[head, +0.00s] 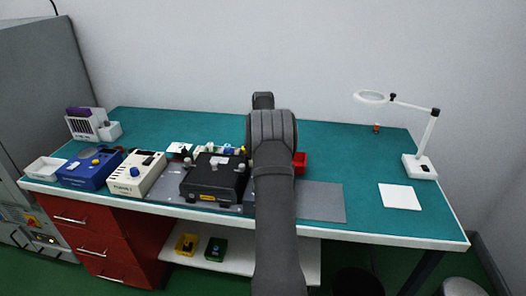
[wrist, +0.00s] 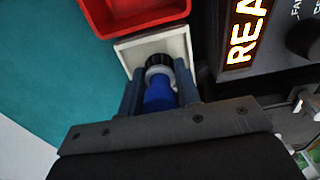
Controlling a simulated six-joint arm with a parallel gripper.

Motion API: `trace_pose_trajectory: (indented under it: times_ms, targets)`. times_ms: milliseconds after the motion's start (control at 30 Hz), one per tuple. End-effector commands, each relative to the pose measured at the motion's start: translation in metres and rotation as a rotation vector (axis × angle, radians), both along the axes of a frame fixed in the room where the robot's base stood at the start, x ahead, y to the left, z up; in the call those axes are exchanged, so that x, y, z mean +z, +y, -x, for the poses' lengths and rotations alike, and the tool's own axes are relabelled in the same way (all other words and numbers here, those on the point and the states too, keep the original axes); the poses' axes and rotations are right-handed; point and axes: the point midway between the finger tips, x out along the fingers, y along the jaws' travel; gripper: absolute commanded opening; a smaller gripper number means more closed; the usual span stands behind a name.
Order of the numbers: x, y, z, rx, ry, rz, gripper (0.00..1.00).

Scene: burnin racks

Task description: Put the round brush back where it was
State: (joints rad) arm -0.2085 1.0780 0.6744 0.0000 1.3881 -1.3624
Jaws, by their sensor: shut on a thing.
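The round brush (wrist: 159,94) has a blue handle, a grey collar and a dark round head. My gripper (wrist: 158,85) is shut on its blue handle in the wrist view, one finger on each side. The dark head points away from my gripper, over a small white square-rimmed container (wrist: 125,47). I cannot tell whether the head is inside this container or above it. In the head view my arm hides the gripper, the brush and the white container.
A red bin (wrist: 100,20) adjoins the white container; it also shows in the head view (head: 300,163). A black device (head: 213,178) with a lit display stands close by. A grey mat (head: 322,201) lies right of my arm.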

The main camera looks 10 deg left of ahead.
Motion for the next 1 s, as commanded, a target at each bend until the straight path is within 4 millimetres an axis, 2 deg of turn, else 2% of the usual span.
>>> trace_pose_trajectory:
  times_ms: [67,100,133,400,533,1000]
  targets:
    - [-0.003,0.0,0.0,0.0,0.001,0.0,0.07]
    - [-0.002,0.0,0.0,0.0,0.0,0.0,0.38]
    - [-0.002,0.0,0.0,0.0,0.0,0.0,0.39]
    - [-0.001,0.0,0.0,0.0,0.0,0.0,0.39]
    - [0.009,0.0,0.0,0.0,-0.002,0.0,0.39]
    - [0.101,0.0,0.0,0.0,-0.002,0.0,0.39]
